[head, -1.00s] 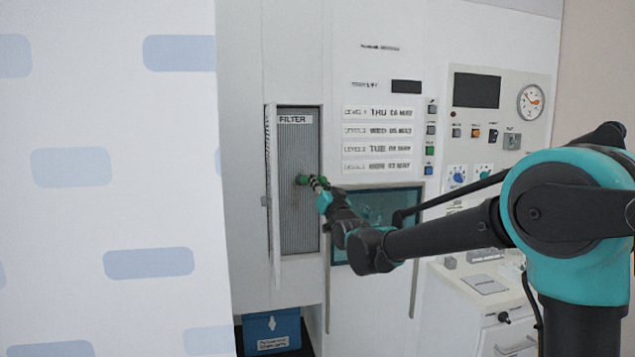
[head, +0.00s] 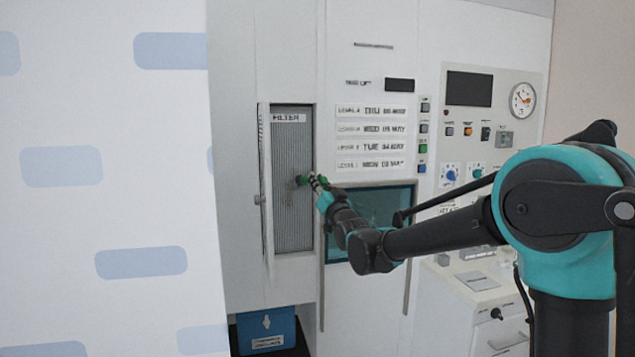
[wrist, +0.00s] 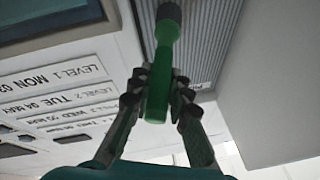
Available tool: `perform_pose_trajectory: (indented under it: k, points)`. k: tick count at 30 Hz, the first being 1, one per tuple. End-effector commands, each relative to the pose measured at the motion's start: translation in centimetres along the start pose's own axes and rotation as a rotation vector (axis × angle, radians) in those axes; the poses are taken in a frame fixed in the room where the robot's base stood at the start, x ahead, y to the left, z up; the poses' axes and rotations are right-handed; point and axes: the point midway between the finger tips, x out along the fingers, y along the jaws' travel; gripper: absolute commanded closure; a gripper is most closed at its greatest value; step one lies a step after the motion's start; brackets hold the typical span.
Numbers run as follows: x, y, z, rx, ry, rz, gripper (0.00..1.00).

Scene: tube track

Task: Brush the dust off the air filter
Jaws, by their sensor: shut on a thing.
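The air filter (head: 292,150) is a tall grey ribbed panel under a FILTER label, in an open recess of the white machine. Its ribs also show in the wrist view (wrist: 210,35). My gripper (head: 317,184) is at the filter's right edge, about halfway down. It is shut on the green handle of a brush (wrist: 158,95), whose dark head (wrist: 168,12) points at the ribs. I cannot tell whether the bristles touch them. A faint darker patch shows on the ribs near the brush; whether it is dust is unclear.
The filter's narrow door (head: 265,185) stands open on the left. A white panel with blue patches (head: 110,200) fills the left side. A blue bin (head: 267,332) stands below the filter. A dark window (head: 375,215) lies right of the filter.

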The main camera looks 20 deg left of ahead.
Motion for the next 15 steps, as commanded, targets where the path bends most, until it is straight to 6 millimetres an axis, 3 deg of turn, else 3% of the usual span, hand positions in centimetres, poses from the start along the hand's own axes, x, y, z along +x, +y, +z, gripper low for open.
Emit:
perform_pose_trajectory:
  k: [15]
  points:
    - [0.2,-1.8,0.7,0.001,-0.001,-0.001,1.0]
